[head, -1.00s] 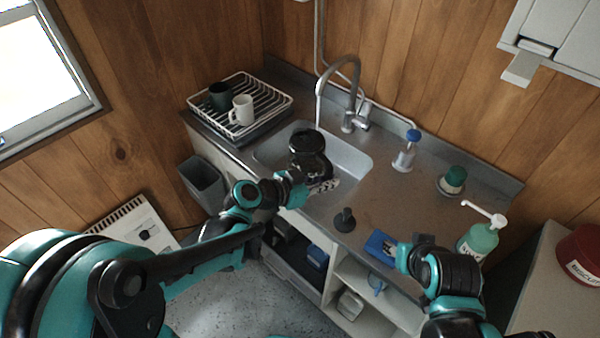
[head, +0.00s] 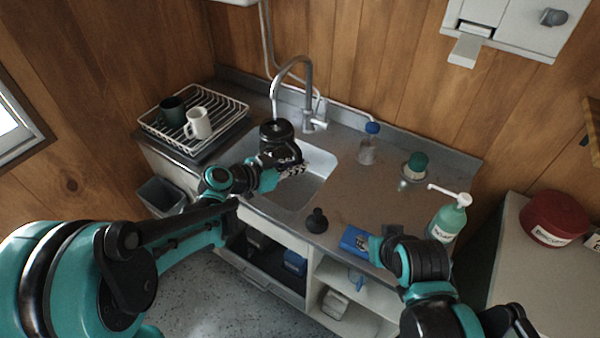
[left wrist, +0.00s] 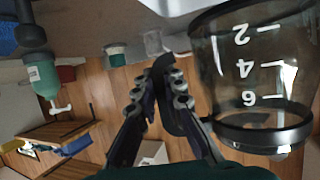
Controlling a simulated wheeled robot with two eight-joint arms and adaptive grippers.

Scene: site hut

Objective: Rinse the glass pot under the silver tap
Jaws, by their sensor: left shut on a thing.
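The glass pot (head: 276,131) with a dark rim is over the sink, its top right below the spout of the silver tap (head: 304,75). A thin pale line runs from the spout toward the pot; I cannot tell if it is water. My left gripper (head: 292,158) is shut on the pot's black handle (left wrist: 176,108). The left wrist view is upside down and shows the pot's clear wall (left wrist: 240,60) with white marks and its dark rim, so it is upright. My right gripper (head: 388,235) is low over the counter's front edge; its fingers are unclear.
The sink (head: 318,162) lies around the pot. A dish rack (head: 215,105) with two mugs stands left. A black plunger-like item (head: 317,220), a blue box (head: 355,240), a blue-topped bottle (head: 368,148), a green-topped item (head: 415,165) and a green pump bottle (head: 447,222) stand right.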

